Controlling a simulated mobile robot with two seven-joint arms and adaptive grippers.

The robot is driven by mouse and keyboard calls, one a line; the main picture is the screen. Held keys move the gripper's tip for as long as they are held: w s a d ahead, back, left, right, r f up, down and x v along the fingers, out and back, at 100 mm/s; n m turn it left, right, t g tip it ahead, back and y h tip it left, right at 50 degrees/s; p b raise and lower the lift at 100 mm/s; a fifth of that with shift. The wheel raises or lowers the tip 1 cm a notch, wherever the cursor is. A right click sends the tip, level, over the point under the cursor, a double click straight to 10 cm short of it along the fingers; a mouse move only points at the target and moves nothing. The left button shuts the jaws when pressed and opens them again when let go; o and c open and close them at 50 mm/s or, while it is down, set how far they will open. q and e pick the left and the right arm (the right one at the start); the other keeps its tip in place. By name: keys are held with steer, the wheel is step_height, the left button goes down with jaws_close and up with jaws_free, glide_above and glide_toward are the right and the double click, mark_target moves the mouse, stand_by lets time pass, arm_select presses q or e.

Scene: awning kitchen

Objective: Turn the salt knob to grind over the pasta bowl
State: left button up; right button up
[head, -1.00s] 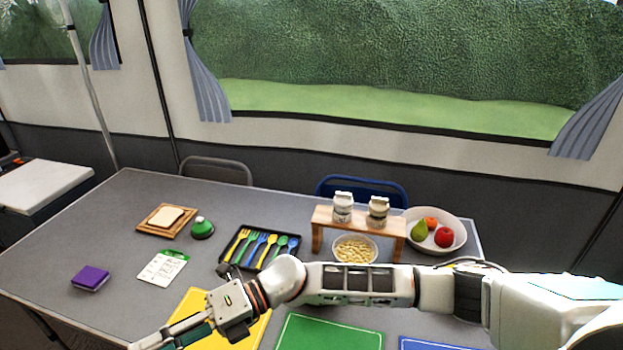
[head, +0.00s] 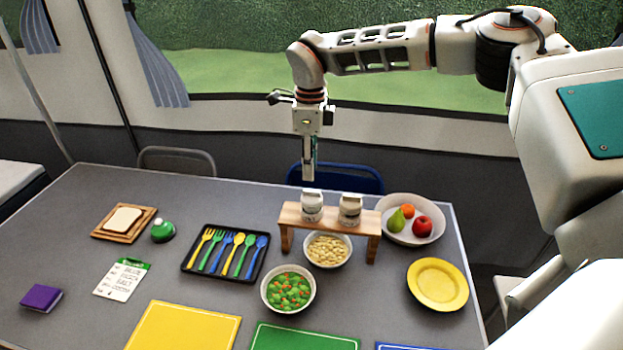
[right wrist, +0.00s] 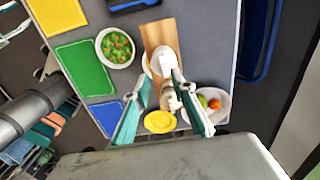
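Two white grinders stand upright on a small wooden rack, a left one (head: 312,206) and a right one (head: 349,210). Their labels are too small to tell which holds salt. The pasta bowl (head: 328,250) sits on the table under the rack's front edge. My right gripper (head: 308,176) points down just above the left grinder, apart from the pasta bowl. In the right wrist view its two teal fingers (right wrist: 160,85) are spread, with a grinder top (right wrist: 163,62) seen near the tips; contact cannot be told. My left gripper is not in view.
The wooden rack (head: 290,218) has a fruit bowl (head: 386,232) to its right. A bowl of vegetables (head: 288,290), a yellow plate (head: 438,284) and a cutlery tray (head: 188,266) lie around it.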

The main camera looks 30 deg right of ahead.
mark_target(312, 191)
steer(key=shift+w+d+r, duration=0.1)
steer(key=shift+d+r, duration=0.1)
steer(key=shift+d, duration=0.25)
steer(key=shift+a+f+p, duration=0.1)
steer(key=shift+f+p, duration=0.3)
steer(key=shift+f, duration=3.4)
jaws_close()
